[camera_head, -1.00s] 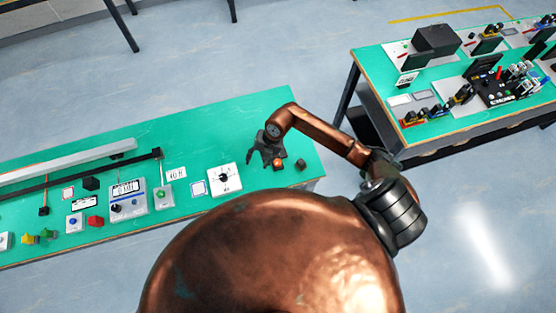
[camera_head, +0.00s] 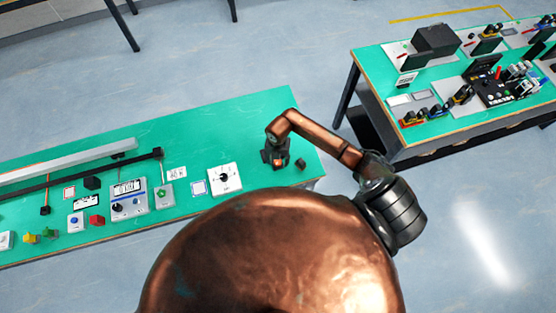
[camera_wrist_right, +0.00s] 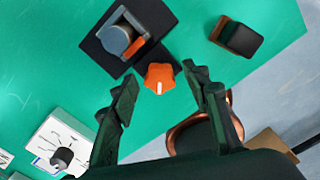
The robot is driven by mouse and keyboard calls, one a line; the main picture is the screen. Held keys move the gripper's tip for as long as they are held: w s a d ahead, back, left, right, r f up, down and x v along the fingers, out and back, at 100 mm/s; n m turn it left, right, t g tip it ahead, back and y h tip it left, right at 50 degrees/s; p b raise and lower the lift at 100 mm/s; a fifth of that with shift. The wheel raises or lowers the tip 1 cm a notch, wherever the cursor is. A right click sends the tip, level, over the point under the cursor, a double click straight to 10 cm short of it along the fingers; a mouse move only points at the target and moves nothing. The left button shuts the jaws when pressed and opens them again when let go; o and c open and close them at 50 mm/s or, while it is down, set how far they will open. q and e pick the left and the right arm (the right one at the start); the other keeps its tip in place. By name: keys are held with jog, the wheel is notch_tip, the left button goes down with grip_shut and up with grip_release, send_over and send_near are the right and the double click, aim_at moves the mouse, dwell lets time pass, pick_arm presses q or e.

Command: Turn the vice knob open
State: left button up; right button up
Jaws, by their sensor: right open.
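The vice knob (camera_wrist_right: 160,77) is orange with a white mark, at the front of the vice in the right wrist view. The vice has a dark base (camera_wrist_right: 95,58) and a grey round part (camera_wrist_right: 118,40) set in it. My right gripper (camera_wrist_right: 160,79) is open, its two dark fingers on either side of the knob in this view, with green showing between fingers and knob. I see no clear contact and cannot tell the height gap. In the head view my right gripper (camera_head: 275,156) is above the vice and hides most of it. My left gripper is not in view.
A small dark block (camera_wrist_right: 238,38) stands right of the vice, near the green table's edge. A white dial panel (camera_head: 225,179) lies to the left. A conveyor (camera_head: 70,163) and several button boxes stand farther left. A second table (camera_head: 400,75) holds other devices.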

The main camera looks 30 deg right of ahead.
jog(key=c, duration=1.2)
jog(key=shift+o, duration=0.2)
